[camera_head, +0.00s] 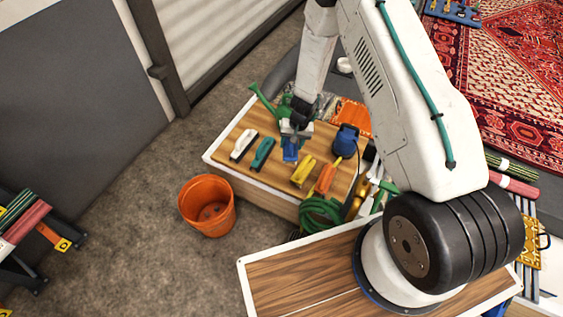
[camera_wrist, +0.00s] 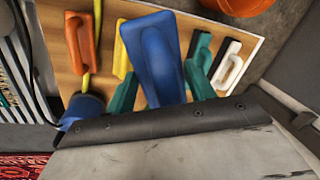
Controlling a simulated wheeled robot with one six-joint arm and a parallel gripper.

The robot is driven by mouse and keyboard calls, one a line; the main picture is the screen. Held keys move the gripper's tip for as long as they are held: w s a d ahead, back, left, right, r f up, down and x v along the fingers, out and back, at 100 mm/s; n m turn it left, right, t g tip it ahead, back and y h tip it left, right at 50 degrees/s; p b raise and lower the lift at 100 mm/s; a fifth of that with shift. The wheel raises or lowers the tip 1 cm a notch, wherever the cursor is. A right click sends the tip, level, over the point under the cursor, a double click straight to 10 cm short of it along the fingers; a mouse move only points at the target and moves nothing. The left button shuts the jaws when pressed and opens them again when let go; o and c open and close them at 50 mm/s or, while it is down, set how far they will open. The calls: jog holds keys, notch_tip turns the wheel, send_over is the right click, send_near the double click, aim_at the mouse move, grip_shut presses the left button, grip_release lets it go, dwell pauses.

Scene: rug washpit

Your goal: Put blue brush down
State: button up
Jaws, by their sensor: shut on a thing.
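The blue brush (camera_head: 290,151) is in my gripper (camera_head: 291,130), over the wooden bench top (camera_head: 222,151) between the teal brush (camera_head: 262,154) and the yellow brush (camera_head: 303,171). In the wrist view the blue brush (camera_wrist: 160,55) fills the middle, large and close, with a teal fingertip on each side of it (camera_wrist: 158,93). The gripper is shut on it. The brush's underside is hidden, so I cannot tell whether it touches the bench top.
A white brush (camera_head: 243,144), an orange brush (camera_head: 325,178), a blue pump-like thing (camera_head: 345,139) and a coiled green hose (camera_head: 320,212) are close by. A green watering can (camera_head: 264,102) stands behind. An orange bucket (camera_head: 207,205) is on the floor in front.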

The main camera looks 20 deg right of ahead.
jog(key=shift+w+a+f+m+t, duration=0.2)
jog(key=shift+w+f+m, duration=0.75)
jog(key=shift+f, duration=2.2)
jog(key=shift+w+a+f+m+t, duration=0.25)
jog(key=shift+w+f+m, duration=0.7)
jog(key=shift+f, duration=2.15)
jog(key=shift+w+a+f+m+t, duration=0.1)
jog(key=shift+w+a+f+m, duration=0.55)
jog(key=shift+f, duration=2.5)
jog(key=shift+w+d, duration=0.3)
jog(key=shift+w, duration=0.15)
jog(key=o, duration=1)
jog(key=shift+f, duration=0.1)
jog(key=shift+c, duration=0.2)
